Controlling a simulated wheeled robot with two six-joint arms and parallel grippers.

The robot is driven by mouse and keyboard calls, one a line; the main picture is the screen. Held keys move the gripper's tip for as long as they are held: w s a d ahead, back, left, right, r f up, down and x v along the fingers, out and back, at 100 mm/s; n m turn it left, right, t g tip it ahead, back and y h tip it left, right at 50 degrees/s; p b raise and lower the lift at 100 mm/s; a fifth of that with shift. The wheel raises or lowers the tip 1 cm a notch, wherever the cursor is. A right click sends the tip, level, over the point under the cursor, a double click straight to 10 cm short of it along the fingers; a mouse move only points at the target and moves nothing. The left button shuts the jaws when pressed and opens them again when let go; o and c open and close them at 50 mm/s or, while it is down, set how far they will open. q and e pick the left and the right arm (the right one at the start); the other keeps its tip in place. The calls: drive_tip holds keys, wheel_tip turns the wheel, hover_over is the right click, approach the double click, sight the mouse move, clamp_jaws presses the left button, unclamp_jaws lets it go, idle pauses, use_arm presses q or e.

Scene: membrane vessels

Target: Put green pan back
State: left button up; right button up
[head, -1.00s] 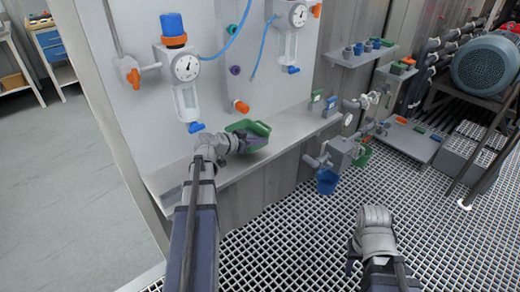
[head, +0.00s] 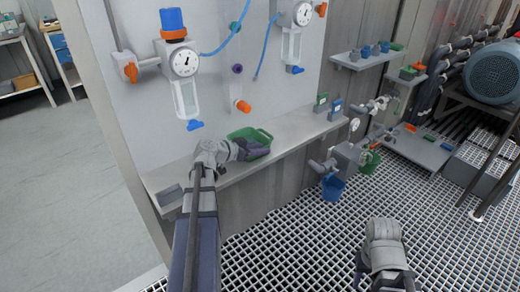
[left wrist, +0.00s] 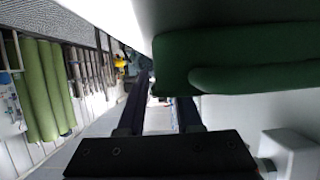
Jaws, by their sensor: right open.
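The green pan (head: 262,136) sits on the grey ledge (head: 290,138) below the white panel. My left gripper (head: 254,149) is at its near side, its dark fingers overlapping the pan's near face. In the left wrist view the pan (left wrist: 245,55) fills the upper right, very close. The left gripper's fingers (left wrist: 160,100) stand apart with a gap between them, and the pan hides the end of one finger. I cannot tell whether they touch it. My right gripper (head: 382,272) is open, over the grated floor, away from the pan.
A gauge (head: 185,62) and a clear vessel with a blue valve (head: 194,125) hang above the ledge. A blue bucket (head: 333,187) and a green bucket (head: 370,161) hang to the right.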

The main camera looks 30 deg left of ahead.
use_arm(q)
drive_tip(key=shift+r, duration=0.1)
drive_tip(key=shift+s+r+p, duration=0.15)
drive_tip(key=shift+r+p, duration=0.05)
drive_tip(key=shift+p, duration=0.1)
drive_tip(key=p+v, duration=0.4)
drive_tip(key=v, duration=0.6)
drive_tip(key=shift+s+a, duration=0.15)
drive_tip(key=shift+s, duration=0.05)
drive_tip(key=shift+s+a+r, duration=0.2)
drive_tip(key=shift+s+a, duration=0.05)
drive_tip(key=shift+s, duration=0.3)
